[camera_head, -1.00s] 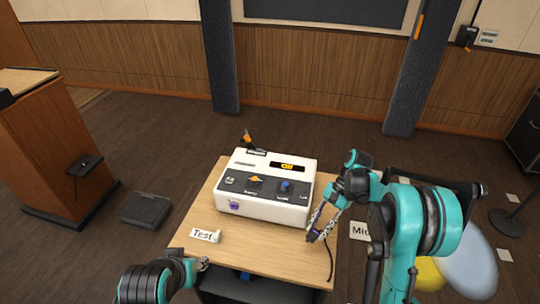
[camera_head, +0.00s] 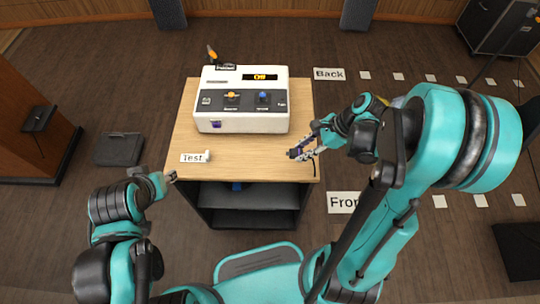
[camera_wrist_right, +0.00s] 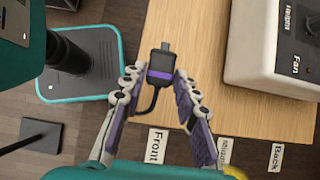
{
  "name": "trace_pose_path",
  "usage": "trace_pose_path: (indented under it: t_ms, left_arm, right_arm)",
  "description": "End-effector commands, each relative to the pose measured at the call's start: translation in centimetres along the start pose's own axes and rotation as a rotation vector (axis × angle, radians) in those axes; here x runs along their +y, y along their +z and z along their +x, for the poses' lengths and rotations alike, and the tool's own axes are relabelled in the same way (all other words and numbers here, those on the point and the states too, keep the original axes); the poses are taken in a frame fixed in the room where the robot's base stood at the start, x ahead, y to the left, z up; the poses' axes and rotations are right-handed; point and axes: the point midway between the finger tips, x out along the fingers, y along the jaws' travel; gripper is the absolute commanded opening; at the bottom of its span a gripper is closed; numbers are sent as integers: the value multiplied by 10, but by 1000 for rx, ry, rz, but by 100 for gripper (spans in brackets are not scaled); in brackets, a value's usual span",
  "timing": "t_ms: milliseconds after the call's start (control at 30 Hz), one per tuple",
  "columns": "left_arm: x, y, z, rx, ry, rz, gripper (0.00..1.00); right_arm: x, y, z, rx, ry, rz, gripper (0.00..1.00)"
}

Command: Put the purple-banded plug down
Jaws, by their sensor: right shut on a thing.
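The dark plug with a purple band (camera_wrist_right: 160,75) is between the fingertips of my right gripper (camera_wrist_right: 157,85), with its black cable curving back toward the wrist. In the head view the right gripper (camera_head: 303,149) is shut on the plug (camera_head: 294,154) over the front right part of the wooden table (camera_head: 250,156). I cannot tell whether the plug touches the tabletop. My left gripper (camera_head: 170,177) is off the table's front left side, apart from everything; its jaws are too small to read.
A white control box (camera_head: 240,122) with a purple socket (camera_head: 216,125) on its front stands at the back of the table. A "Test" label (camera_head: 192,157) lies front left. The tabletop between label and plug is clear. "Front" (camera_head: 344,202) and "Back" (camera_head: 328,74) labels show right of the table.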

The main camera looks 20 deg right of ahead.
Motion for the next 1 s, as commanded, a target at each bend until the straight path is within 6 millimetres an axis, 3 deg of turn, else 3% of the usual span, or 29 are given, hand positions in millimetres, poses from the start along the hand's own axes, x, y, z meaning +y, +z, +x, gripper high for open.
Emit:
trace_pose_path:
  t_ms: [100, 300, 533, 800, 1000]
  left_arm:
    - [0, 9, 12, 0, 0, 0, 40]
    - [0, 16, 23, 0, 0, 0, 40]
    - [0, 19, 26, 0, 0, 0, 40]
    - [0, 30, 42, 0, 0, 0, 40]
    - [0, 29, 41, 0, 0, 0, 40]
  right_arm:
    - [-12, 11, 36, 0, 5, -9, 0]
    - [-30, 29, 78, 0, 4, -8, 0]
    - [-38, 37, 96, 0, 2, -4, 0]
    - [-38, 16, 126, 0, 2, -4, 0]
    - [-38, 15, 127, 0, 3, -4, 0]
